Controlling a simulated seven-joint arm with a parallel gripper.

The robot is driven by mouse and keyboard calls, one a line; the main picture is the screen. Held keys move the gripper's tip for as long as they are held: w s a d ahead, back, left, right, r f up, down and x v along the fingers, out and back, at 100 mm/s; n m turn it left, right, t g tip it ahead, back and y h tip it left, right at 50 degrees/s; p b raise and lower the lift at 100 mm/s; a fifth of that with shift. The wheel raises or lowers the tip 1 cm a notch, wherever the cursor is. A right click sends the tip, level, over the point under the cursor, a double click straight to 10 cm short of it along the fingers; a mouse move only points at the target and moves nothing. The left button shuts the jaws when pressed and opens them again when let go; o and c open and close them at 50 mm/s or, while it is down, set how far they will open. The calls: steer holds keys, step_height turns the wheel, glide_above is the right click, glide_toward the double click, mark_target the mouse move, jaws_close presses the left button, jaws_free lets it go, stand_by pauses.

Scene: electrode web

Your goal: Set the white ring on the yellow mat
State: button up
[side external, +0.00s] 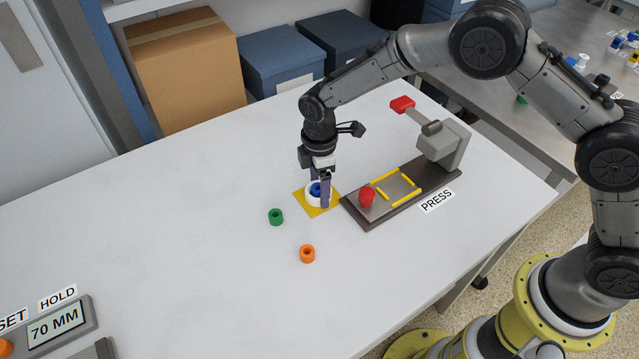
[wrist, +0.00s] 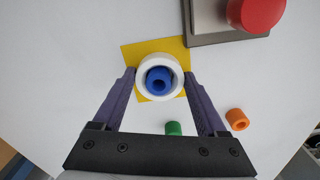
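The white ring (wrist: 142,67) is at the yellow mat (wrist: 133,54), over its middle in the wrist view. In the side external view the white ring (side external: 311,198) appears low over the yellow mat (side external: 322,211); I cannot tell whether it touches it. A blue ring (wrist: 158,74) shows inside the white ring's opening. My gripper (wrist: 159,73) points down, with one purple finger on each side of the white ring. In the side external view my gripper (side external: 319,192) partly hides the rings. The fingers are very close to the ring's wall; whether they press on it is unclear.
A green ring (side external: 276,216) and an orange ring (side external: 307,253) lie on the white table near the mat. A press (side external: 405,188) with a red knob (side external: 367,196) stands close on the right.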

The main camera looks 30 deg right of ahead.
steer(key=o, duration=0.3)
steer(key=s+d+r+m+t, duration=0.1)
steer(key=s+d+r, duration=0.1)
steer(key=r, duration=0.8)
steer(key=s+d+r+m, duration=0.1)
steer(key=d+r+m, duration=0.15)
steer(key=r, duration=0.65)
steer(key=s+d+r+m+t, duration=0.2)
steer(key=s+d+r+m, duration=0.1)
steer(key=s+d+r, duration=0.45)
steer(key=shift+s+d+f+m+t, duration=0.35)
steer(key=shift+s+d+m, duration=1)
steer(key=shift+s, duration=1.9)
steer(key=shift+s+d+f+m+t, duration=0.1)
steer(key=shift+s+d+m+t, duration=0.4)
steer(key=shift+s+d+m, duration=1.8)
steer(key=shift+s+d+f+m+t, duration=0.2)
steer(key=shift+s+m+t, duration=0.35)
steer(key=shift+s, duration=3.65)
